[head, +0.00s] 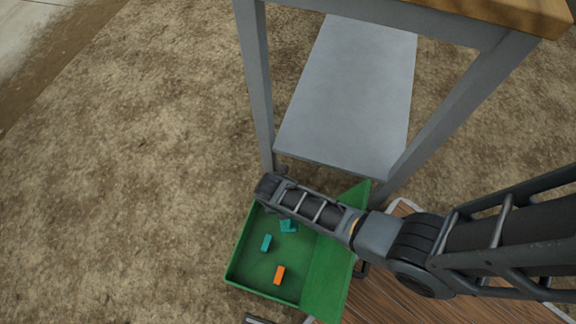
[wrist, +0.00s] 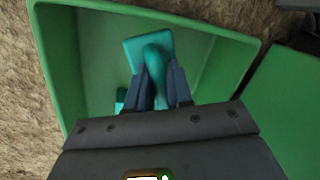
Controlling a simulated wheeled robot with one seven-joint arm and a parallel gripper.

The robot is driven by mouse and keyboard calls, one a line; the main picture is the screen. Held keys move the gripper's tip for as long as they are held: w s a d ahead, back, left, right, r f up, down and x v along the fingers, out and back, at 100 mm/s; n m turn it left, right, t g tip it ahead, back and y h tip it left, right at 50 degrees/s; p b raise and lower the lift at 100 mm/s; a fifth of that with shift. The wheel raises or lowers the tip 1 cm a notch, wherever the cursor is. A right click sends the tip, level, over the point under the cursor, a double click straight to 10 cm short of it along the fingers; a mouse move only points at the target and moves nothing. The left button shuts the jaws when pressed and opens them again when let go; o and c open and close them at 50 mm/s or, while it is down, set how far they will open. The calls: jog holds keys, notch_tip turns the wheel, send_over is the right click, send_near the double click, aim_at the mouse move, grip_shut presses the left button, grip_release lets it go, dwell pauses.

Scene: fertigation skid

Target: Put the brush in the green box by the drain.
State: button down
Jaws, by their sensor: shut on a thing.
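The green box (head: 233,262) sits open on the ground below the bench, its floor in view. It also fills most of the wrist view (wrist: 60,60). My gripper (wrist: 163,85) points down into the box, with its fingers shut on the teal brush (wrist: 135,48). The brush has a flat, squarish head and a rounded grip between the fingers. Its head is over or on the box floor; I cannot tell whether it touches. In the head view my wrist is above the box's far side and hides the fingers. No drain is clearly visible.
A teal block (head: 266,242) and an orange block (head: 279,274) lie in the box. A green panel (head: 328,278) adjoins its right side. The bench's grey leg (head: 258,90) and lower shelf (head: 350,95) stand close behind. Bare ground is free on the left.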

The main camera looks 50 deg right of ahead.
jog(key=shift+w+a+b+x, duration=0.15)
jog(key=shift+b+x, duration=0.3)
jog(key=shift+x, duration=0.3)
jog(key=shift+a+b+x, duration=0.15)
jog(key=shift+b+x, duration=0.25)
jog(key=shift+x, duration=0.3)
jog(key=shift+w+a+b+x, duration=0.1)
jog(key=shift+b+x, duration=0.35)
jog(key=shift+x, duration=0.3)
jog(key=shift+f, duration=0.1)
jog(key=shift+f, duration=0.15)
jog(key=c, duration=1)
grip_release()
jog(key=p+v, duration=0.6)
jog(key=v, duration=0.6)
jog(key=shift+p, duration=0.3)
